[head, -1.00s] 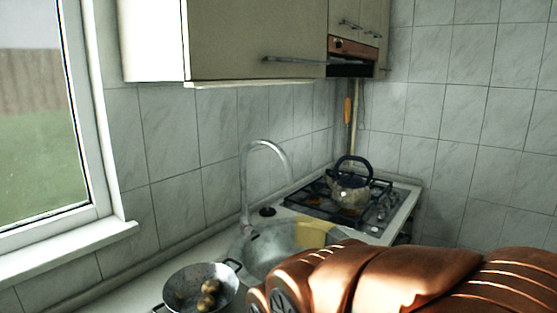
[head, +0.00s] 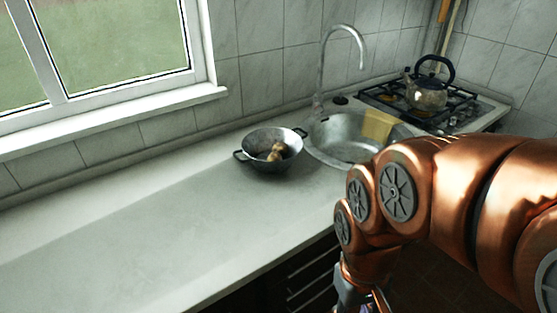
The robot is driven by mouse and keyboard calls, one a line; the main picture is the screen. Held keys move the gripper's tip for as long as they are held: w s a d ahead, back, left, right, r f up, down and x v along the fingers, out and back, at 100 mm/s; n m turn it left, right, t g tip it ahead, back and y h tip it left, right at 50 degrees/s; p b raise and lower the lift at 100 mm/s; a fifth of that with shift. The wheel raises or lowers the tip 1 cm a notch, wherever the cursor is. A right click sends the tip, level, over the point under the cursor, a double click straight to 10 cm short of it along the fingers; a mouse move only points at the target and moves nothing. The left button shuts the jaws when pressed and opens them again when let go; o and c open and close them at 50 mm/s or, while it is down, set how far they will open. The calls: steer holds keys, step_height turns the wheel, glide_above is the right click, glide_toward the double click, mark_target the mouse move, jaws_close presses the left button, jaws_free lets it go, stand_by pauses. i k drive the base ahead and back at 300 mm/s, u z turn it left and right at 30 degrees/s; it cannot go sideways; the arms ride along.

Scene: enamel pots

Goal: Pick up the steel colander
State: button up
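The steel colander (head: 257,160) stands upright on the counter, left of the sink, in the head view. It is a dark grey bowl with two side handles. Some round brownish items (head: 276,152) lie inside it. My copper-coloured arm comes in from the right. Only the top of my gripper's end shows at the bottom edge, below and right of the colander and apart from it. The fingertips are cut off by the frame.
The pale counter (head: 130,225) is clear left of the colander. The sink (head: 345,150) has a tall tap (head: 322,65) and a yellow cloth (head: 377,126) on its rim. A kettle (head: 427,92) stands on the stove (head: 462,108). A window sill (head: 110,122) runs along the back left.

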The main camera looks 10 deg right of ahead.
mark_target(258, 145)
steer(key=z, duration=0.2)
steer(key=i, duration=0.55)
steer(key=u, duration=1.05)
